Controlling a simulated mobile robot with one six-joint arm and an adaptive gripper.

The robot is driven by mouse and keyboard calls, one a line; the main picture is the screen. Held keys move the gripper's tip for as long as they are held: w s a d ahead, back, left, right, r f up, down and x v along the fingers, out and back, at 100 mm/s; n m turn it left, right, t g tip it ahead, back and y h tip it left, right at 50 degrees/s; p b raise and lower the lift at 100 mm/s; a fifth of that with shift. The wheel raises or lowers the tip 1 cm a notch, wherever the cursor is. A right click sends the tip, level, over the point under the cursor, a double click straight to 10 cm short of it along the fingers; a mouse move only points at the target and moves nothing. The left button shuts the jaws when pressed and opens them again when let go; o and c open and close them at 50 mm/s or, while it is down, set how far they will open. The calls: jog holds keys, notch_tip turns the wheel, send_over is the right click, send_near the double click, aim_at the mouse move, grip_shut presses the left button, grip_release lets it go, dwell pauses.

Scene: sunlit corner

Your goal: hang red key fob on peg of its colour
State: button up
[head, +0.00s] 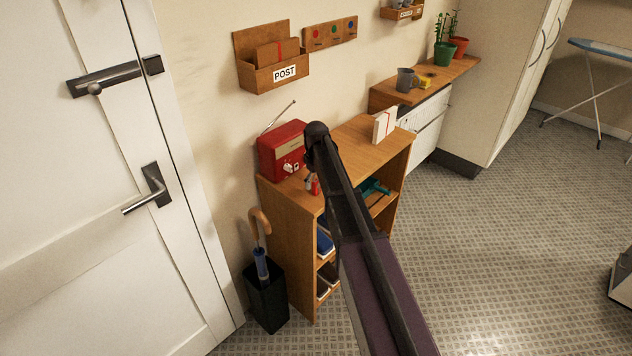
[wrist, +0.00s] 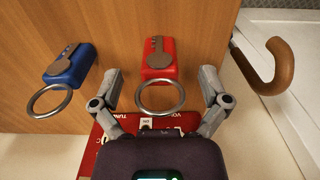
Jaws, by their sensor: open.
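The red key fob (wrist: 159,58) has a grey key on it and a metal ring. In the wrist view it lies on the wooden shelf top between the two fingers of my gripper (wrist: 160,88), which is open with a gap on each side. In the head view my arm hides most of the gripper, and a small red patch (head: 314,186) beside it looks like the fob. The peg board (head: 331,33) on the wall has a red (head: 316,34), a green and a blue marker; the pegs are too small to make out.
A blue key fob (wrist: 69,66) lies left of the red one in the wrist view. A red radio (head: 283,150) stands close by on the shelf top. A wooden post box (head: 258,78) hangs above. An umbrella handle (wrist: 270,72) shows at right. A white box (head: 384,124) stands farther right.

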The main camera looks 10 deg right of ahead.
jog(key=shift+s+r+p, duration=0.15)
jog(key=shift+r+p, duration=6.25)
jog(key=shift+r, duration=0.2)
jog(key=s+m, duration=0.7)
jog(key=s, duration=2.1)
jog(key=shift+s, duration=0.4)
jog(key=shift+d, duration=0.1)
